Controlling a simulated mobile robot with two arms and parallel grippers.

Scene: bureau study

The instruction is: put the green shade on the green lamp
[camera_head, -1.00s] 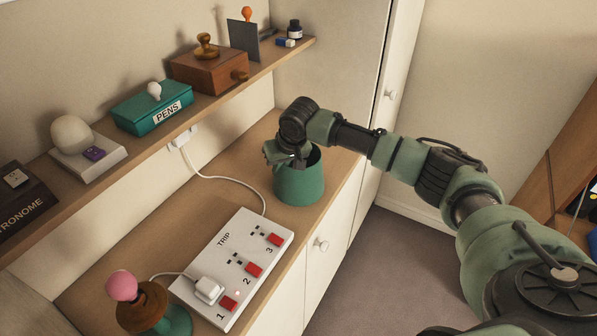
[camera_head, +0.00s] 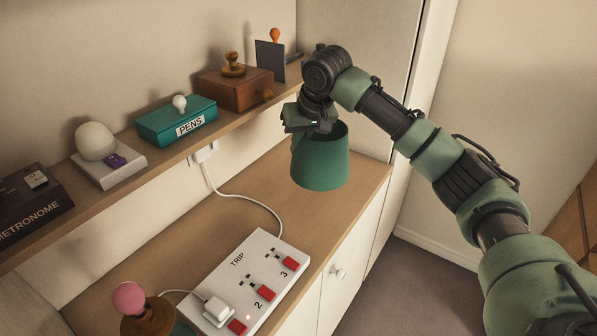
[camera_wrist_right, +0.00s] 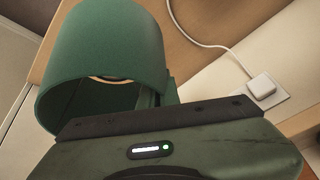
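The green shade (camera_head: 320,162) is a tapered, open-ended cup shape. My right gripper (camera_head: 308,124) is shut on its rim at the left side and holds it in the air above the desk top. In the right wrist view the shade (camera_wrist_right: 105,50) fills the upper left, with a pale ring visible inside it. The green lamp stands at the lower left of the head view, with a pink bulb (camera_head: 129,298), a brown round part and a green base (camera_head: 184,329), cut off by the frame edge. The shade is well apart from the lamp. My left gripper is not in view.
A white power strip (camera_head: 248,272) with red switches and a plug lies on the desk between shade and lamp. A shelf above holds a teal pens box (camera_head: 177,122), a wooden box (camera_head: 234,88) and a metronome box (camera_head: 32,203). A white cable (camera_head: 245,198) runs to the wall.

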